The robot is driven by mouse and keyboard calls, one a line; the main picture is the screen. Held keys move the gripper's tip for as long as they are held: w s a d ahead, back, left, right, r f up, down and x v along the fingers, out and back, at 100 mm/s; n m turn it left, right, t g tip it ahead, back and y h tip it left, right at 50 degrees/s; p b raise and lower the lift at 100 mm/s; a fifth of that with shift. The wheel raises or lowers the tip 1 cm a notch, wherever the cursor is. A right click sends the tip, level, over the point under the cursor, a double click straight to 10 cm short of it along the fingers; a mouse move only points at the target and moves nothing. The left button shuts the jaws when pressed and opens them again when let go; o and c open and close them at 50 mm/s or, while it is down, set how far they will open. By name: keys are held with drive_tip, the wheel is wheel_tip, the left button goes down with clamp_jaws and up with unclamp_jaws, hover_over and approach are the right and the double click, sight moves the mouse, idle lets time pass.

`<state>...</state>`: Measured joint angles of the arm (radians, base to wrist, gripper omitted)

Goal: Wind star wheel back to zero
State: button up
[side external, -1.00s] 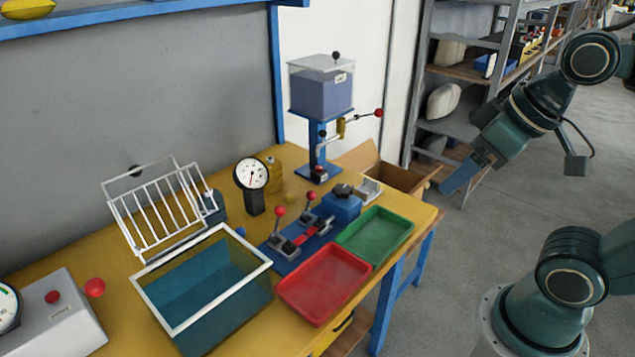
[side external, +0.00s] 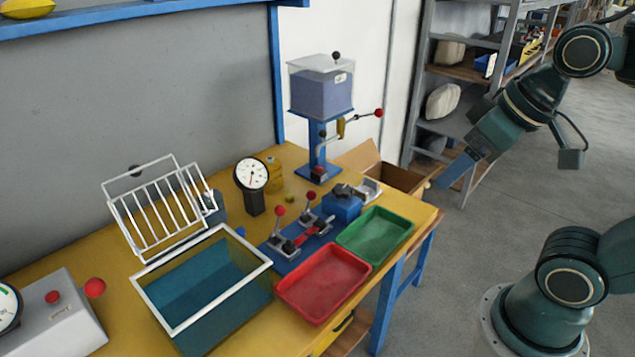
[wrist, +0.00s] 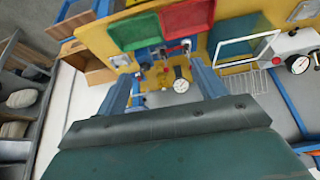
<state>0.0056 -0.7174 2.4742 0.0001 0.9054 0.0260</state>
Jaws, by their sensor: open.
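A dark lobed knob, which looks like the star wheel (side external: 343,190), sits on top of a blue block (side external: 341,208) beside the clamp fixture on the yellow bench. Its turned position is too small to read. My gripper (side external: 440,186) hangs in the air to the right of the bench, beyond its right end, apart from the knob. In the wrist view my gripper (wrist: 163,86) shows two blue fingers spread wide with nothing between them. The bench lies ahead of the fingers there.
A green tray (side external: 375,233) and a red tray (side external: 322,282) lie in front of the fixture. Two red-balled levers, a dial gauge (side external: 251,173) and a blue press (side external: 318,150) stand nearby. A cardboard box (side external: 400,179) is behind the bench's right end.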

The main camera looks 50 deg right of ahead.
drive_tip(key=w+d+r+m+g, duration=0.1)
drive_tip(key=w+r+m, duration=0.15)
drive_tip(key=w, duration=0.45)
drive_tip(key=m+g, duration=0.4)
drive_tip(key=m, duration=0.7)
hover_over(342, 189)
wheel_tip(342, 189, down, 12)
drive_tip(key=shift+f, duration=6.8)
drive_tip(key=shift+c, duration=0.2)
drive_tip(key=c, duration=0.9)
